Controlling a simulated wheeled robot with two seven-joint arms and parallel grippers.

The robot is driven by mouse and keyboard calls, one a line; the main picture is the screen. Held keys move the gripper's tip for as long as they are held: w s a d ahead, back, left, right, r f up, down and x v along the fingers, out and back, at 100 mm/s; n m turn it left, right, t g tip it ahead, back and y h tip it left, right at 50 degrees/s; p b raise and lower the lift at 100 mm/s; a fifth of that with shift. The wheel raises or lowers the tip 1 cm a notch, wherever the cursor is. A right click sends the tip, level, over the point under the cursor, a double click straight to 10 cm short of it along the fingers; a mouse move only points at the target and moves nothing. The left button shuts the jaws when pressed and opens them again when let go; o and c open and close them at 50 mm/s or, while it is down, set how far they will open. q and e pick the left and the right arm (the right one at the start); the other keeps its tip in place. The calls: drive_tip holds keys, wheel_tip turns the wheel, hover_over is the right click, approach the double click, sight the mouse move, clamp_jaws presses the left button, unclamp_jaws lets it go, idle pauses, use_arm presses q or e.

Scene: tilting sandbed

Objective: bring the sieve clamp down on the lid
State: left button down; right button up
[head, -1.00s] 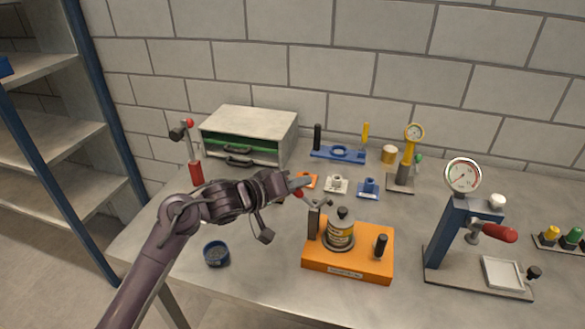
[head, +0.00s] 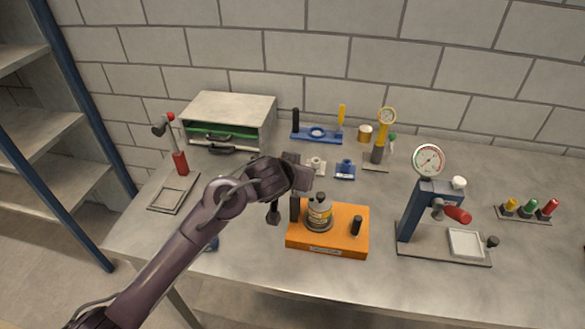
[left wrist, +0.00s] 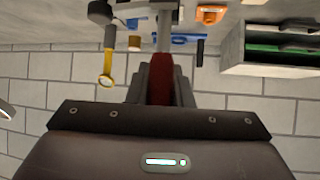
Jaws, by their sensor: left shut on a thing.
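The sieve clamp's orange base (head: 350,243) stands on the bench in the head view. The sieve stack (head: 319,214) with its yellow label and dark-knobbed lid (head: 320,198) sits upright on it. A black post (head: 295,209) stands left of the stack and a black knob (head: 356,225) right of it. My left gripper (head: 302,178) is above and just left of the lid. In the left wrist view it is shut on the red handle (left wrist: 158,82), from which a grey lever (left wrist: 167,25) runs. The lever is hidden behind the gripper in the head view. My right gripper is out of view.
A gauge press (head: 428,200) with a red handle stands to the right. Blue and white small fixtures (head: 345,170) lie behind the clamp. A drawer cabinet (head: 228,120) and a red-based lever stand (head: 180,162) are back left.

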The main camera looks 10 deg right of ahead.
use_arm(q)
drive_tip(key=shift+s+d+m+y, duration=0.1)
drive_tip(key=shift+d+m+y, duration=0.2)
idle(0.4)
drive_tip(key=c, duration=1.3)
unclamp_jaws()
drive_tip(key=shift+d, duration=0.1)
drive_tip(key=b+v, duration=0.1)
drive_tip(key=v, duration=0.6)
drive_tip(key=shift+s+r, duration=0.15)
drive_tip(key=shift+s, duration=0.15)
